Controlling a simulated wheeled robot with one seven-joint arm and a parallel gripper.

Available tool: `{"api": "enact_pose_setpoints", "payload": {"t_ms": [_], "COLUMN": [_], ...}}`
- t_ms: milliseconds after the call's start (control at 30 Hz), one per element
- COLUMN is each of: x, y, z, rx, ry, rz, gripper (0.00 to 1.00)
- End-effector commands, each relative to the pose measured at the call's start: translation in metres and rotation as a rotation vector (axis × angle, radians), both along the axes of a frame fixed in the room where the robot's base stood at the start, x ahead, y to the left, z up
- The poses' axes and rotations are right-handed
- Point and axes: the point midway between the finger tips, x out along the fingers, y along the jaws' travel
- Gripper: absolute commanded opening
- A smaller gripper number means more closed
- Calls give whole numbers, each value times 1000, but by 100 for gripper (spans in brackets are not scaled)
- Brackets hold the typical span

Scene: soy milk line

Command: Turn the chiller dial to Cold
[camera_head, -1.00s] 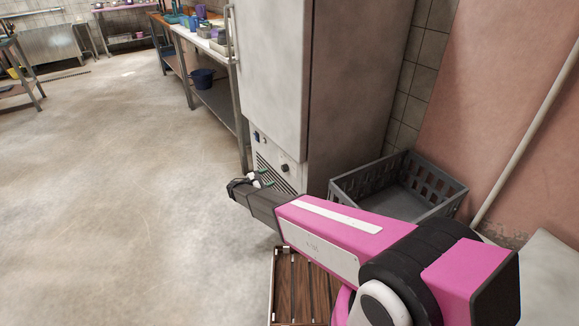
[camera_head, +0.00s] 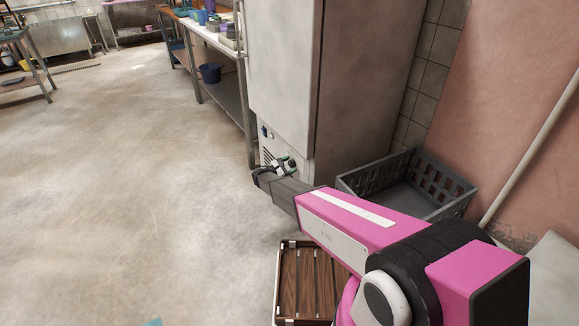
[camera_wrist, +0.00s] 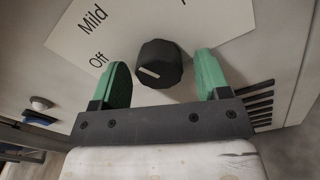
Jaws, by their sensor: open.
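The chiller (camera_head: 285,75) is a tall pale cabinet with a control panel low on its front. Its black dial (camera_wrist: 159,64) sits between the green fingers of my gripper (camera_wrist: 163,82) in the wrist view, with a visible gap on each side. The dial's white pointer mark is on its left side, towards the word Off. A white label (camera_wrist: 135,22) carries Off and Mild; its other marking is cut off at the top edge. In the head view my gripper (camera_head: 284,164) is at the panel and mostly covers the dial.
A grey plastic crate (camera_head: 372,184) stands right of the chiller. A wooden slatted crate (camera_head: 292,290) is on the floor below my arm. A steel table (camera_head: 222,93) is left of the chiller. Vent slots (camera_wrist: 257,105) lie right of the dial. The floor at left is clear.

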Motion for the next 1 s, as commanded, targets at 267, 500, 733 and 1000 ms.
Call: {"api": "enact_pose_setpoints", "payload": {"t_ms": [267, 500, 733, 1000], "x": [1, 1, 1, 1], "y": [-1, -1, -1, -1], "z": [0, 0, 0, 0], "rx": [0, 0, 13, 89], "ry": [0, 0, -18, -131], "rz": [0, 0, 0, 0], "gripper": [69, 20, 20, 20]}}
